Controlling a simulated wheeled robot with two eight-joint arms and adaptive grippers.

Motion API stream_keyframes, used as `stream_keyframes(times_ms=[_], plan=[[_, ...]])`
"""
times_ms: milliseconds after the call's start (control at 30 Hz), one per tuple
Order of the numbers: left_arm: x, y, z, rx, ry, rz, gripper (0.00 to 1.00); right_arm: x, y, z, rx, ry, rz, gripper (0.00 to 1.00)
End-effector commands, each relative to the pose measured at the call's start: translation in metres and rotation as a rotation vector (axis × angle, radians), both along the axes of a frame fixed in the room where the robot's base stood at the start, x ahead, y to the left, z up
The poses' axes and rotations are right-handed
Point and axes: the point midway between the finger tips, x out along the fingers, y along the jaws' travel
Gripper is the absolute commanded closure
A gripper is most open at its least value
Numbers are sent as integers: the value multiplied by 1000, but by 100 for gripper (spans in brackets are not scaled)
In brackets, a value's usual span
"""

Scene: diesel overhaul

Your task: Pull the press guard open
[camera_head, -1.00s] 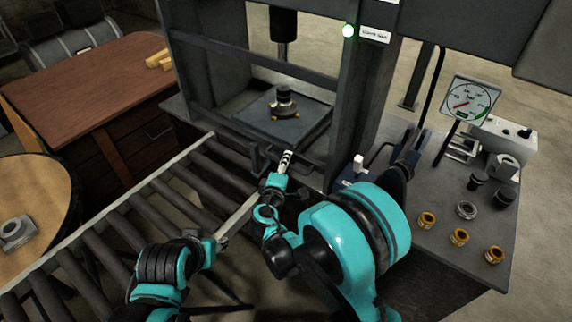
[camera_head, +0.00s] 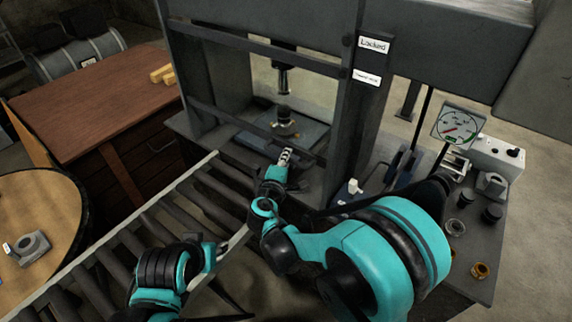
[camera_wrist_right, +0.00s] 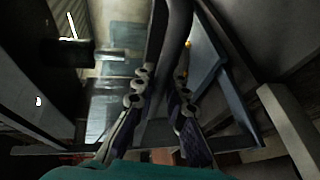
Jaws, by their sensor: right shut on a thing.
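The press guard (camera_head: 225,112) is a dark barred frame across the front of the press. Its lower bar passes in front of the part on the press bed, so the guard appears partly raised. My right gripper (camera_head: 286,156) is at its lower edge. In the right wrist view, the fingers (camera_wrist_right: 160,105) are on both sides of a dark upright bar, shut on the guard handle (camera_wrist_right: 170,50). My left gripper (camera_head: 222,246) is low over the roller conveyor, away from the guard; its fingers are too small to read.
A sign on the press post reads "Locked" (camera_head: 374,44). The roller conveyor (camera_head: 128,236) runs to the press from lower left. A bench (camera_head: 477,232) with a gauge (camera_head: 459,126) and loose fittings stands at the right. A wooden desk (camera_head: 105,95) is at the back left.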

Motion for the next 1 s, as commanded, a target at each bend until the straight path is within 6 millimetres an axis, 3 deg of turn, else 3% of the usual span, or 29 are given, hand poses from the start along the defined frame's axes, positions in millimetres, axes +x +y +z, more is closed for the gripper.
stream_keyframes(times_ms=[33,100,400,633,1000], plan=[[0,0,21,0,0,0,60,0,0,27,-1,-1,0,100],[0,0,35,0,0,0,60,0,0,49,-1,-1,0,100],[0,0,79,0,0,0,60,0,0,119,-1,-1,0,100],[0,0,93,0,0,0,60,0,0,142,-1,-1,1,100],[0,0,95,0,0,0,60,0,0,146,-1,-1,0,100]])
